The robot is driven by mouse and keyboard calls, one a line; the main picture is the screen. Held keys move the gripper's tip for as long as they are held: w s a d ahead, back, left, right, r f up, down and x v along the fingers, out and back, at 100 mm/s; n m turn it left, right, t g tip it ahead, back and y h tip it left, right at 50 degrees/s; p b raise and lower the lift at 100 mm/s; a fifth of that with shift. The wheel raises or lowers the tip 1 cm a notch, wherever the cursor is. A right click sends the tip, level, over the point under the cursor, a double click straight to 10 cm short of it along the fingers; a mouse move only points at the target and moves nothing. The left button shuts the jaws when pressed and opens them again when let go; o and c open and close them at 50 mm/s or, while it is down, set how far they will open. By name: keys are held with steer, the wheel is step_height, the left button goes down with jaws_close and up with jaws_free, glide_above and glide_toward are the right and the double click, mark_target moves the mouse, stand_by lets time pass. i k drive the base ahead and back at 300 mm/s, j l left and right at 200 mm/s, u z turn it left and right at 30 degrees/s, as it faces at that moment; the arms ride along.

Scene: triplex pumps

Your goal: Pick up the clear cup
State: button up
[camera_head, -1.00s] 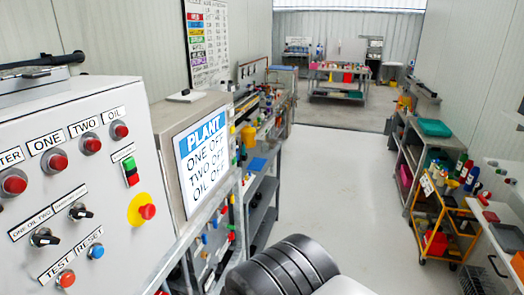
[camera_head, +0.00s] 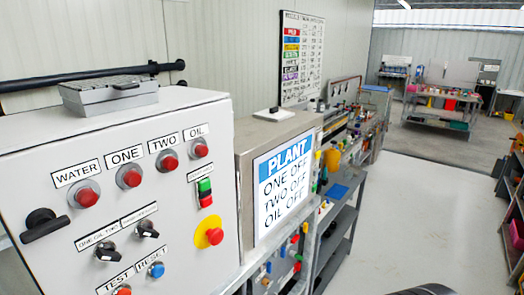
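I cannot make out a clear cup in this view. Small items stand on the long bench (camera_head: 338,205) along the left wall and on the far table (camera_head: 440,117), but they are too small to tell apart. My gripper is not in view. Only a dark rounded piece of my own body shows at the bottom edge, right of centre.
A grey control panel (camera_head: 225,190) with red buttons and switches fills the left side. A PLANT sign (camera_head: 285,178) stands beside it. A wall chart (camera_head: 303,57) hangs behind. Open pale floor (camera_head: 425,215) lies right of the bench. Shelving (camera_head: 514,200) stands at the right edge.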

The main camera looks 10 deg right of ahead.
mark_target(348, 175)
steer(key=i+l+z, duration=0.65)
steer(key=i, duration=0.2)
steer(key=i+l+z, duration=0.15)
steer(key=i+z, duration=0.2)
steer(key=i, duration=0.15)
steer(key=i+z, duration=0.3)
steer(key=i, duration=0.15)
steer(key=i+l+u, duration=0.1)
steer(key=i+u, duration=0.15)
steer(key=i, duration=0.25)
steer(key=i+l+u, duration=0.25)
steer(key=i, duration=0.25)
steer(key=i+l+u, duration=0.2)
steer(key=i, duration=0.3)
steer(key=i+l+u, duration=0.25)
steer(key=i+l, duration=0.15)
steer(key=i, duration=0.05)
